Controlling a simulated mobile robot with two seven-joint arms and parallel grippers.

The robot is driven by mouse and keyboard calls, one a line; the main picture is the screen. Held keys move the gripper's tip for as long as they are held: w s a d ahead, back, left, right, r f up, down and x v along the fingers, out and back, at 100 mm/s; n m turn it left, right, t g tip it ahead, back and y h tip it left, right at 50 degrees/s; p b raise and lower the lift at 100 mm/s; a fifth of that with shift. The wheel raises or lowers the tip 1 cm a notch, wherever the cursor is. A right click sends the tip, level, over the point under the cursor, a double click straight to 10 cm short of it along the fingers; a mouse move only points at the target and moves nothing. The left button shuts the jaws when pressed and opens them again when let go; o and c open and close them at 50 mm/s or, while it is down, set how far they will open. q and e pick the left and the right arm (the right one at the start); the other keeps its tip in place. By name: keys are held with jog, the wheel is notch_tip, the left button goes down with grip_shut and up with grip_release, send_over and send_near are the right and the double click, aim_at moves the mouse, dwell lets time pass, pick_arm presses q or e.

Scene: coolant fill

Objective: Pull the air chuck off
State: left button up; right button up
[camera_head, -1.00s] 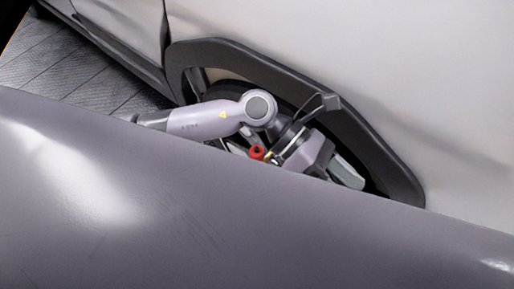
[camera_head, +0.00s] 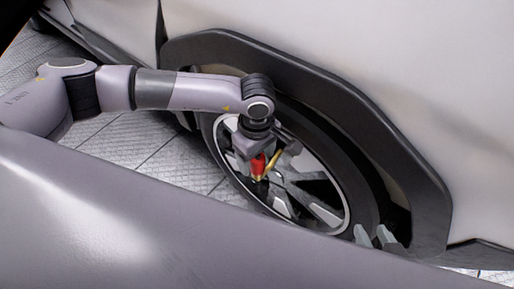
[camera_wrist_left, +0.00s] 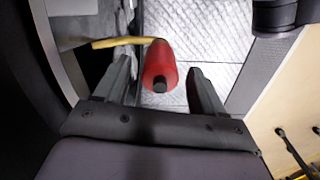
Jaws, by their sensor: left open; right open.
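The air chuck (camera_head: 258,166) is a red cylinder with a yellow hose (camera_head: 274,162), in front of the car wheel's rim (camera_head: 349,205). In the left wrist view the red chuck (camera_wrist_left: 158,72) sits between the two fingers of my left gripper (camera_wrist_left: 161,66), with visible gaps on both sides. The yellow hose (camera_wrist_left: 120,42) runs off to the left there. My left gripper (camera_head: 260,158) is open around the chuck in the head view. I cannot tell whether the chuck sits on the valve. My right gripper (camera_head: 377,238) shows only its grey fingers, open and empty, at the wheel's lower right.
The dark wheel arch (camera_head: 310,85) and the pale car body (camera_head: 420,110) stand close behind the grippers. Tiled floor (camera_head: 160,160) shows at the left. A large mauve part of my own body hides the lower part of the head view.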

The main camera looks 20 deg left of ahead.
pick_arm(q)
jog(key=shift+f, duration=1.15)
pick_arm(e)
jog(key=shift+w+a+r, duration=0.15)
jog(key=shift+w+r, duration=0.05)
jog(key=shift+r, duration=0.05)
pick_arm(q)
jog(key=c, duration=1.2)
jog(key=shift+o, duration=1.4)
pick_arm(e)
jog(key=shift+f, duration=0.15)
pick_arm(q)
jog(key=shift+r, duration=0.15)
jog(key=shift+r, duration=0.2)
pick_arm(e)
jog(key=shift+r, duration=0.2)
